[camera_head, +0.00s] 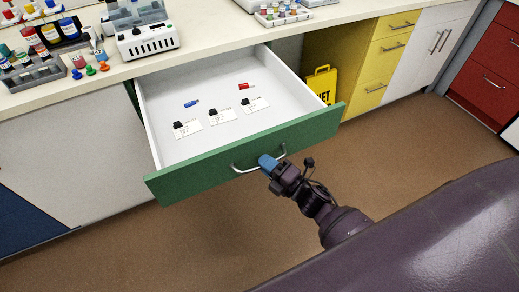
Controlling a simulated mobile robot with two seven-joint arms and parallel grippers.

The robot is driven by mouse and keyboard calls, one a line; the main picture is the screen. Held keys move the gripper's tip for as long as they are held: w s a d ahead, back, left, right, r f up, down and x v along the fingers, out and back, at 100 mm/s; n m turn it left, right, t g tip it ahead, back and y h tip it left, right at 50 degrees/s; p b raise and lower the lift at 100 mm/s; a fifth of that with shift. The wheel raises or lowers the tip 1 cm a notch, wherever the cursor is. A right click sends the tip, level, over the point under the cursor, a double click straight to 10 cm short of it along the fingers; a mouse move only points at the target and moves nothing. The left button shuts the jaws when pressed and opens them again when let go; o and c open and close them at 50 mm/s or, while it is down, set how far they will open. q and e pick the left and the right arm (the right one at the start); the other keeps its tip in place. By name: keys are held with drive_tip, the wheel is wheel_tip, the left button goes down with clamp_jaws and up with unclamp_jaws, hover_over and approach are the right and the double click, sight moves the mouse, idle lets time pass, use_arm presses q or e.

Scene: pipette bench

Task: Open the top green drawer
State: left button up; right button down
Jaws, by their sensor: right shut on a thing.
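The green drawer (208,177) stands pulled far out from the bench, and its white inside shows from above. It holds a blue item, a red item and several white cards with black clips. Its front carries a curved silver handle (243,170). My right gripper (270,163), with blue fingertips, is at the right part of this handle and shut on it. The fingertips hide part of the handle. My left gripper is not in view.
The pale bench top (215,35) above bears bottles, racks and a white device (147,42). The brown floor before the drawer is clear.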

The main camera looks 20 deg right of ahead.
drive_tip(key=shift+s, duration=1)
drive_tip(key=c, duration=1.2)
unclamp_jaws()
drive_tip(key=v, duration=1)
drive_tip(key=shift+s, duration=0.4)
drive_tip(key=shift+d, duration=0.15)
